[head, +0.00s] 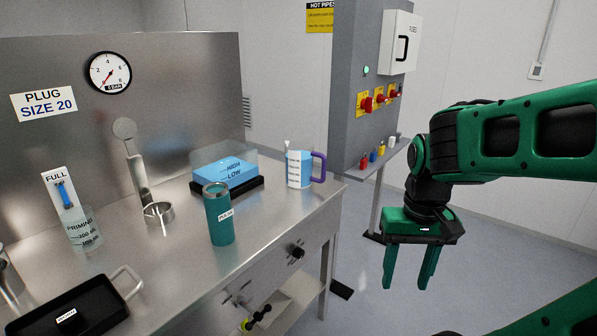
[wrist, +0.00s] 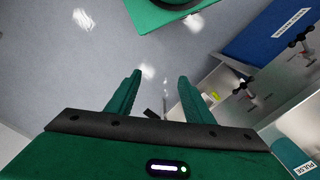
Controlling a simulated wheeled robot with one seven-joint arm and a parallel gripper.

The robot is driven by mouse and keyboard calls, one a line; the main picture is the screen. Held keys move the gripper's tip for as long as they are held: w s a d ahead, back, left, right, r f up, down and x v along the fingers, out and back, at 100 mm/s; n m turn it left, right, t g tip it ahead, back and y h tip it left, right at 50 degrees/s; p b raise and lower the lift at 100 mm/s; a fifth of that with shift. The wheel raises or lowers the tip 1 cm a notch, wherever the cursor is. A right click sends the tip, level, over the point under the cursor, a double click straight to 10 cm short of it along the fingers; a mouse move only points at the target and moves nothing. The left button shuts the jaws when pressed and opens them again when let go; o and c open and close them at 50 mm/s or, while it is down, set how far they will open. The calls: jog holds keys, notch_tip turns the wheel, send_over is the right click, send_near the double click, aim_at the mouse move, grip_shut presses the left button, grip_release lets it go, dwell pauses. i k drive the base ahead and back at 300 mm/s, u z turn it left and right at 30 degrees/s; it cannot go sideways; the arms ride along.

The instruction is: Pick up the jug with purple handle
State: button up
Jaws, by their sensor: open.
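The jug with the purple handle (head: 299,169) stands upright on the metal bench near its right end. Its body is white and blue with markings, and the purple handle (head: 319,167) faces right. My gripper (head: 406,284) hangs to the right of the bench over the floor, fingers pointing down. It is open and empty, well apart from the jug. In the wrist view my gripper (wrist: 156,84) shows two green fingers apart with only floor between them. The jug does not show in the wrist view.
A teal cup (head: 219,215) stands on the metal bench (head: 180,270) left of the jug, with a blue box on a black base (head: 225,175) behind it. A grey column (head: 360,90) and a small shelf with coloured items (head: 372,160) are behind right. Floor is clear below my gripper.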

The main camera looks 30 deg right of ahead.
aim_at(300, 155)
jog(key=z, duration=0.5)
jog(key=i, duration=1.3)
jog(key=z, duration=0.2)
